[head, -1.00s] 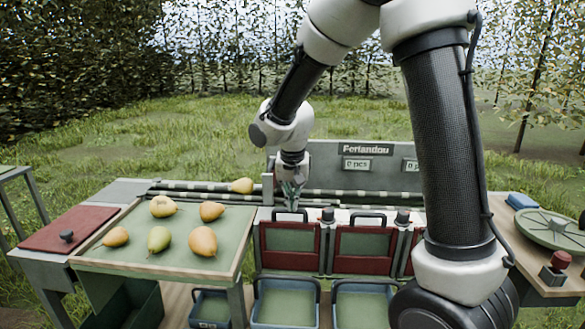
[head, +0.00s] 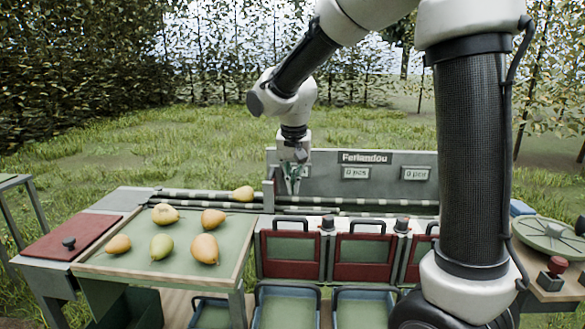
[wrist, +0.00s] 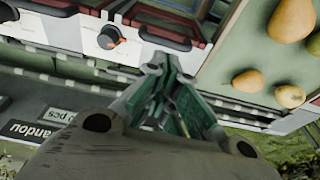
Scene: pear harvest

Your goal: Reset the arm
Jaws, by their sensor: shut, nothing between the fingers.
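My gripper (head: 294,186) is raised above the back of the sorting station, in front of the grey panel. It is shut and empty. In the wrist view its green-padded fingers (wrist: 165,92) are together, with nothing between them. My arm comes down from the top of the head view, and its thick dark link hides the right part of the station.
Several pears lie on the green tray (head: 133,276) at left; one pear (head: 243,194) sits on the roller conveyor (head: 370,204). Red-framed bins (head: 290,269) stand below my gripper. A green round plate (head: 552,236) and red button (head: 556,266) are at right.

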